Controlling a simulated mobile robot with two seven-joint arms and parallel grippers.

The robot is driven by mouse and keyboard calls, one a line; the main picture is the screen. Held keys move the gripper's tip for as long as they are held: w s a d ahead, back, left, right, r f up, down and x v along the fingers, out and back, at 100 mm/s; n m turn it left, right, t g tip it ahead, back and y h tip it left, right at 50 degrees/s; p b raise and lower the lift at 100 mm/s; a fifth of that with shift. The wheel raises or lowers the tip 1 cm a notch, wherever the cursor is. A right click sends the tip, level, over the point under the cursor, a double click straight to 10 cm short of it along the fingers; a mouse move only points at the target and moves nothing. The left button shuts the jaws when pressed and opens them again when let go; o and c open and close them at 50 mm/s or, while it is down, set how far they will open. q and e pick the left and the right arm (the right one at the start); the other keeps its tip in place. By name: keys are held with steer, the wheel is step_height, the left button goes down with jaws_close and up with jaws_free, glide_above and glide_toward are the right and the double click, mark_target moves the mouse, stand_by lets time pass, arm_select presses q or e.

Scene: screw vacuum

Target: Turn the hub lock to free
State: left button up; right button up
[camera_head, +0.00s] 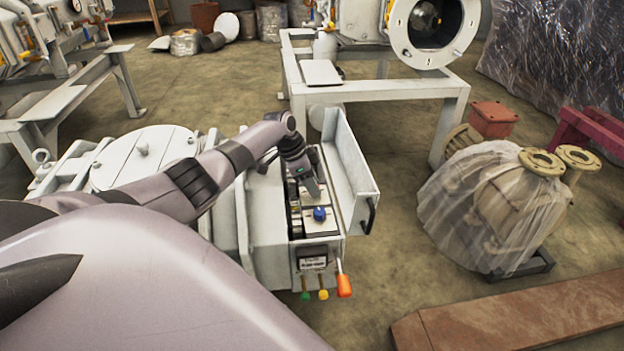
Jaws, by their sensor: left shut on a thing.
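An open control box (318,252) stands low in the middle, with its lid swung up to the right. Its panel bears a blue knob (320,213) near the front, which is uncovered. My left gripper (311,186) reaches down from the left over the panel, just behind the blue knob. It is shut on a small control there, apparently the hub lock, which the gripper mostly hides. The lock's position cannot be read. My right gripper is not in view.
The raised lid (349,165) with a black handle borders the panel on the right. An orange-tipped lever (343,286) sticks out at the box's front. A plastic-wrapped pump (497,205) stands to the right. Floor between is clear.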

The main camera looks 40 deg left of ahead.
arm_select(q)
steer(key=shift+m, duration=0.4)
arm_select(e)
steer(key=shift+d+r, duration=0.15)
arm_select(q)
steer(key=o, duration=1)
steer(key=shift+o, duration=0.2)
steer(key=shift+s+a+r, duration=0.1)
steer(key=shift+r, duration=0.35)
steer(key=p+v, duration=0.3)
steer(key=v, duration=0.2)
steer(key=shift+s+a+r+p, duration=0.25)
steer(key=shift+r+p, duration=0.15)
steer(key=shift+r, duration=0.15)
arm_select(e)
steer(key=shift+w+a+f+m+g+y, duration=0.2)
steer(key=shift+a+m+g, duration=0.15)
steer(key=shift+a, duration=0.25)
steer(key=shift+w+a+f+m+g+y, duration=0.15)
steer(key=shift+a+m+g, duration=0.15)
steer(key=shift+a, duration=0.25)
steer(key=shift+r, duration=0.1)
